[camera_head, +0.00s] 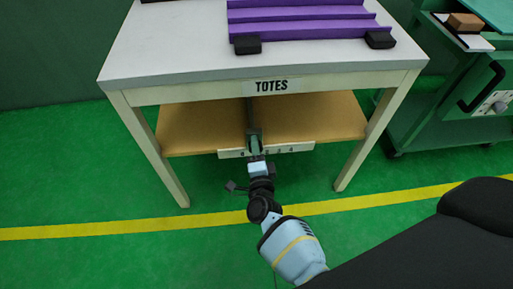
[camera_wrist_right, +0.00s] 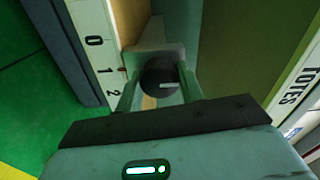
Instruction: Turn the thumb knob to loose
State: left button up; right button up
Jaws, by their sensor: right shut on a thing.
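The dark round thumb knob (camera_wrist_right: 160,75) with a pale pointer line shows in the right wrist view, in front of a grey-green block. My right gripper (camera_wrist_right: 158,92) is shut on the knob, one finger on each side of it. In the head view my right gripper (camera_head: 255,146) reaches to the front edge of the table's lower shelf; the knob is hidden there behind the gripper. A white number scale (camera_head: 298,147) runs along that edge, and its 0, 1 and 2 show in the wrist view. My left gripper is not in view.
The table (camera_head: 180,50) marked TOTES carries a purple ridged piece (camera_head: 300,17) with black blocks at its front. A tan shelf (camera_head: 195,122) lies between the legs. A green cabinet (camera_head: 440,110) stands at the right. The green floor in front is clear.

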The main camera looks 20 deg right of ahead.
dwell(0.4)
jog(key=o, duration=1)
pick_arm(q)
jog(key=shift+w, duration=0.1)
pick_arm(e)
jog(key=shift+s, duration=0.1)
